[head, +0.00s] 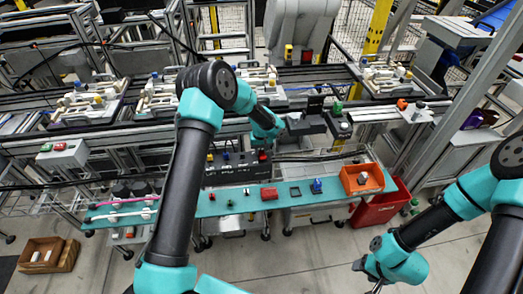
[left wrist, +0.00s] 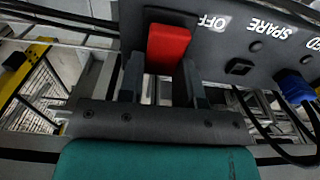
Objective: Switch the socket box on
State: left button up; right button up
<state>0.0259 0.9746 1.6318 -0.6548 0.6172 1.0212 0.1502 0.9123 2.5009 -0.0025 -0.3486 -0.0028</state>
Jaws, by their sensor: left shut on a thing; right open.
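The socket box (head: 232,174) is a long dark box standing behind the teal shelf in the head view. In the left wrist view its dark panel (left wrist: 228,48) carries the labels OFF and SPARE, seen upside down. A red switch (left wrist: 168,46) sits beside the OFF label. My left gripper (left wrist: 164,80) has its two fingers on either side of the red switch and is shut on it. In the head view my left gripper (head: 264,148) is at the right end of the box. My right gripper (head: 369,277) is open and empty at the lower right, far from the box.
A blue plug (left wrist: 296,88) with a black cable sits in the panel. A red crate (head: 380,208) stands to the right. Pallet fixtures line the conveyor behind.

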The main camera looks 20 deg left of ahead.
pick_arm(q)
jog(key=shift+s+a+r+t+y, duration=0.15)
jog(key=shift+t+y, duration=0.15)
jog(key=shift+t, duration=0.2)
jog(key=shift+w+a+r+t+y, duration=0.15)
jog(key=shift+t+y, duration=0.15)
jog(key=shift+t, duration=0.2)
jog(key=shift+s+d+t+y, duration=0.25)
jog(key=shift+s+t+y, duration=0.2)
jog(key=shift+t, duration=0.45)
jog(key=o, duration=0.9)
jog(key=shift+d, duration=0.15)
jog(key=shift+r, duration=0.15)
